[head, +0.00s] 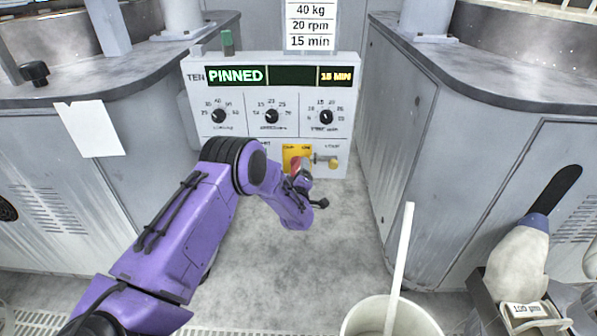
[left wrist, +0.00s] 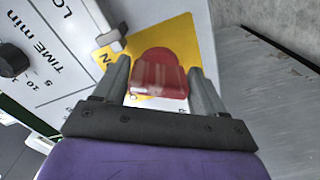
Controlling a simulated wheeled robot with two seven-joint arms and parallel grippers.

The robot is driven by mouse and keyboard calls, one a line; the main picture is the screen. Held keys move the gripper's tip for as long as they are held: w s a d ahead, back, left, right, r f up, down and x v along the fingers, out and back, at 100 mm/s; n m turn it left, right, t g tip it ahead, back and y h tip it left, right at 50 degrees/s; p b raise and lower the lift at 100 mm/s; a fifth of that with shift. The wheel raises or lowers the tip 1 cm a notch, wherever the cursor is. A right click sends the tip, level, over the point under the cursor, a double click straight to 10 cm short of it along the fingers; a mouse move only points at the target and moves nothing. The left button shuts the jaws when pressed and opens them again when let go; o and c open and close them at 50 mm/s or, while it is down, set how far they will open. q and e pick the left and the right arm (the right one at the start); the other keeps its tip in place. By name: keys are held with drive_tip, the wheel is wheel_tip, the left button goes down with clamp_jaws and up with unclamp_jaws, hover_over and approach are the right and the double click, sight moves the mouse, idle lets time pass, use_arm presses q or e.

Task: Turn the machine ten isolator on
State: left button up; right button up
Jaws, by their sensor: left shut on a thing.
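The machine ten panel (head: 276,140) faces me at the back, with a lit display (head: 276,76) reading PINNED and 15 MIN. Low on it is a yellow plate (head: 289,151) carrying the red isolator handle (left wrist: 158,72). My left gripper (head: 299,167) reaches this handle from the front. In the left wrist view, the two grey fingers of the left gripper (left wrist: 159,76) stand on either side of the red handle, shut on it. The yellow plate (left wrist: 182,42) shows behind, its lettering mostly hidden. I cannot tell whether the isolator is on or off. My right gripper is out of view.
A brass-coloured fitting (head: 333,162) sits just right of the yellow plate. Three black dials (head: 271,116) are above. Grey cabinets (head: 495,165) flank the panel on both sides. A white bucket (head: 362,318) with a stick stands at the front. The floor between is clear.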

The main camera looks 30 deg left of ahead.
use_arm(q)
drive_tip(key=shift+s+f+m, duration=0.1)
drive_tip(key=shift+f+m, duration=0.1)
drive_tip(key=shift+m, duration=1.1)
drive_tip(key=o, duration=1)
drive_tip(key=shift+c, duration=0.2)
drive_tip(key=shift+r, duration=0.2)
drive_tip(key=shift+d, duration=0.1)
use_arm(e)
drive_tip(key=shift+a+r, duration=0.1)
